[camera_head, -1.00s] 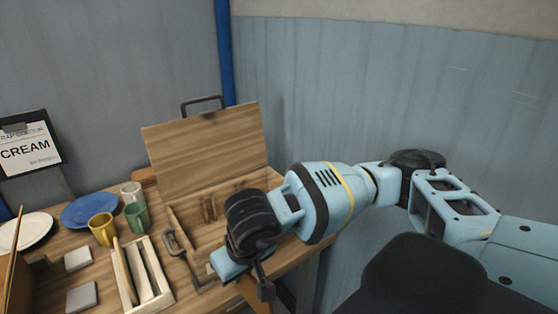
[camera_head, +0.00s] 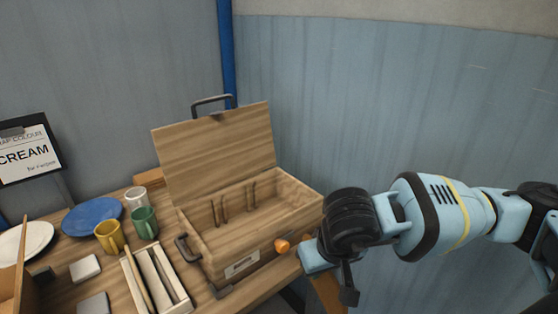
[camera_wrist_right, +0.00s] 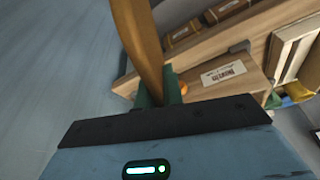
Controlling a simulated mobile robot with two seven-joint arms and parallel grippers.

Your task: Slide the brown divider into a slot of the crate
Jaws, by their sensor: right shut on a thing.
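The crate is an open wooden case (camera_head: 235,250) on the table, its lid raised at the back. Several brown upright strips show inside it, and a label is on its front. My right gripper (camera_head: 322,268) is right of the crate, outside it. In the right wrist view its green fingers (camera_wrist_right: 158,96) are shut on the brown divider (camera_wrist_right: 138,35), seen nearly edge-on. Part of the divider (camera_head: 329,295) shows below the gripper in the head view. The crate also shows in the wrist view (camera_wrist_right: 232,82), beyond the divider. My left gripper is out of view.
A small orange knob (camera_head: 282,245) is at the crate's front right. Left of the crate are a white slotted tray (camera_head: 174,280), a yellow mug (camera_head: 109,237), a green mug (camera_head: 144,222), a white mug (camera_head: 135,199) and a blue plate (camera_head: 92,216). A wall stands behind.

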